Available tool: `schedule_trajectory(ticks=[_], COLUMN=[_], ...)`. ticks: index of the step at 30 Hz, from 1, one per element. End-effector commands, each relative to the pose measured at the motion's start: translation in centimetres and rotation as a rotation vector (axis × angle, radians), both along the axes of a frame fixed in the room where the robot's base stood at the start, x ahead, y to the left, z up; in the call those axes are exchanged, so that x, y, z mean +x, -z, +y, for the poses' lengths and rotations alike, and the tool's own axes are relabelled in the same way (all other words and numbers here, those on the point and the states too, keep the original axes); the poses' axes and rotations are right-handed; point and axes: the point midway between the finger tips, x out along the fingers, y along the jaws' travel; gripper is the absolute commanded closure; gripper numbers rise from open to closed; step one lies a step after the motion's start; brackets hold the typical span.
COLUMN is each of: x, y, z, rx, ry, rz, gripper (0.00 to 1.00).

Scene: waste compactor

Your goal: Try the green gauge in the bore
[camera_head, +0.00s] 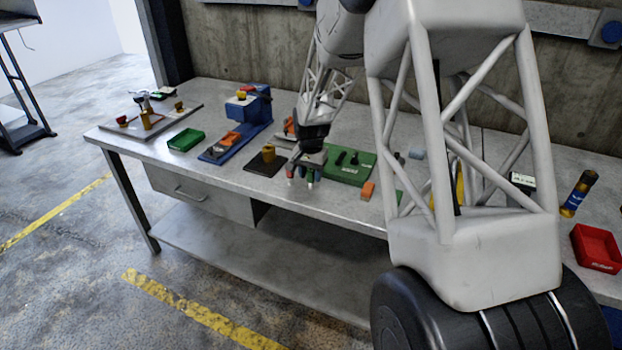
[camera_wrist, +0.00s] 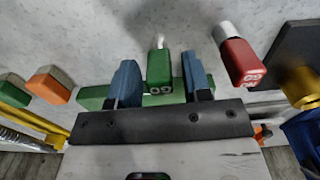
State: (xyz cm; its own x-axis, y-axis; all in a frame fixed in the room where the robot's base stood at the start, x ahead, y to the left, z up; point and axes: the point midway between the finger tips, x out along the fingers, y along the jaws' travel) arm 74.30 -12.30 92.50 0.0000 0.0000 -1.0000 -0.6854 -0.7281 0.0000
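The green gauge (camera_wrist: 159,74), marked "GO" with a pale tip, is between my gripper's two blue fingers in the wrist view. My gripper (camera_wrist: 161,80) looks open, with narrow gaps on both sides of the gauge. In the head view my gripper (camera_head: 304,172) is low over the bench, with the green gauge (camera_head: 310,182) at its fingers.
An orange-and-grey block (camera_head: 367,190) is near the front edge.

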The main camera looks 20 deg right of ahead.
Motion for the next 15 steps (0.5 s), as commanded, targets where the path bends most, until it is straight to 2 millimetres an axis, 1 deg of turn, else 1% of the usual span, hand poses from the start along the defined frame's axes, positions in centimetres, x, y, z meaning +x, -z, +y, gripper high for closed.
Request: schedule_trajectory(ticks=[1, 6, 7, 8, 15], x=[0.00, 0.00, 0.00, 0.00, 0.01], y=[-0.01, -0.02, -0.02, -0.02, -0.28], z=[0.00, 0.00, 0.00, 0.00, 0.00], rx=[0.000, 0.000, 0.000, 0.000, -0.001], ry=[0.000, 0.000, 0.000, 0.000, 0.000], rz=[0.000, 0.000, 0.000, 0.000, -0.001], gripper=[0.63, 0.89, 0.94, 0.96, 0.96])
